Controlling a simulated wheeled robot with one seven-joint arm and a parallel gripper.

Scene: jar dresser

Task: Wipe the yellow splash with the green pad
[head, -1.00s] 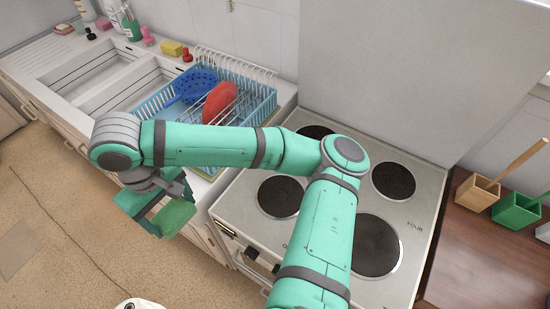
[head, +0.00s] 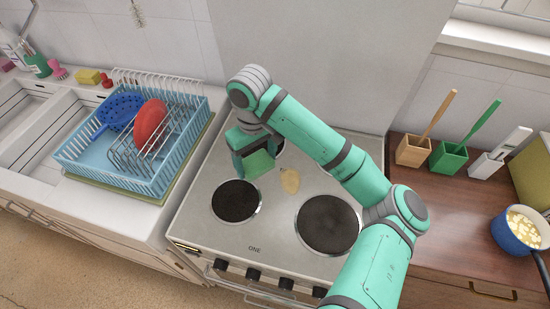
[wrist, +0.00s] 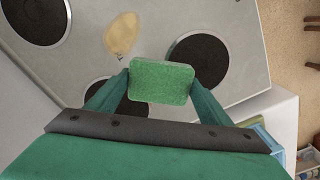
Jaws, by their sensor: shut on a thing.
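The yellow splash (head: 290,181) is a small tan-yellow patch on the stove top between the burners; it also shows in the wrist view (wrist: 122,35). My gripper (head: 258,158) is shut on the green pad (head: 259,164), which sits between both fingers in the wrist view (wrist: 162,81). The pad is to the left of the splash in the head view and apart from it. It appears to be above the stove top; its exact height is hard to tell.
The stove (head: 204,219) has several dark burners and front knobs. A blue dish rack (head: 150,177) with a red dish (head: 150,120) stands to the left. On the right counter (head: 435,205) are a wooden holder (head: 413,152), a green holder (head: 448,158) and a blue pan (head: 516,236).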

